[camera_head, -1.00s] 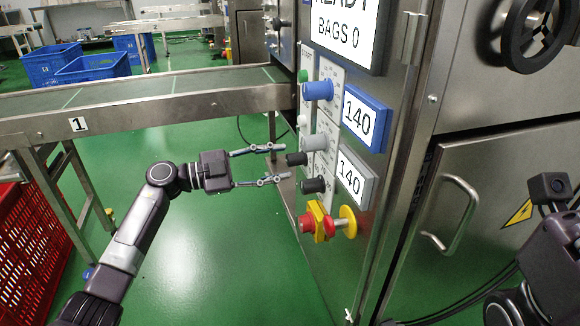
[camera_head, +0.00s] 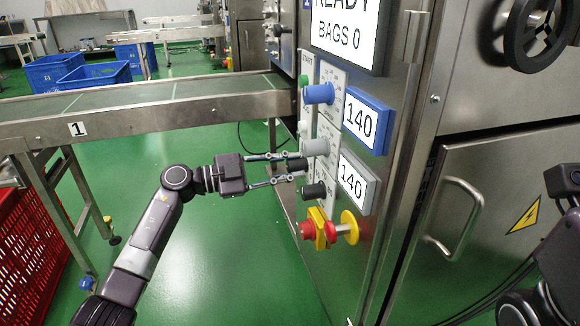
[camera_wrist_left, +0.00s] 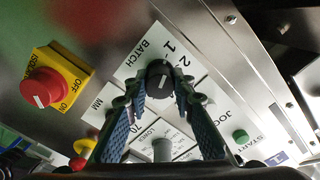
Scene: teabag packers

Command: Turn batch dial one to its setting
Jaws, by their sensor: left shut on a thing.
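The black batch dial (camera_head: 296,163) is on the machine's side panel, left of the grey knob. In the left wrist view the dial (camera_wrist_left: 160,72) sits by a white label with "BATCH", "1" and "2". A light mark shows on its face; its exact setting is hard to read. My left gripper (camera_head: 290,167) is shut on the dial, with one finger on each side of it. In the left wrist view its fingers (camera_wrist_left: 158,95) flank the dial. Of my right arm only dark links show at the right edge; its gripper is out of view.
A blue knob (camera_head: 318,93), a grey knob (camera_head: 316,147) and another black knob (camera_head: 314,191) are close by. Displays read 140 on the blue (camera_head: 362,121) and grey (camera_head: 355,182) frames. A conveyor (camera_head: 150,112) runs left.

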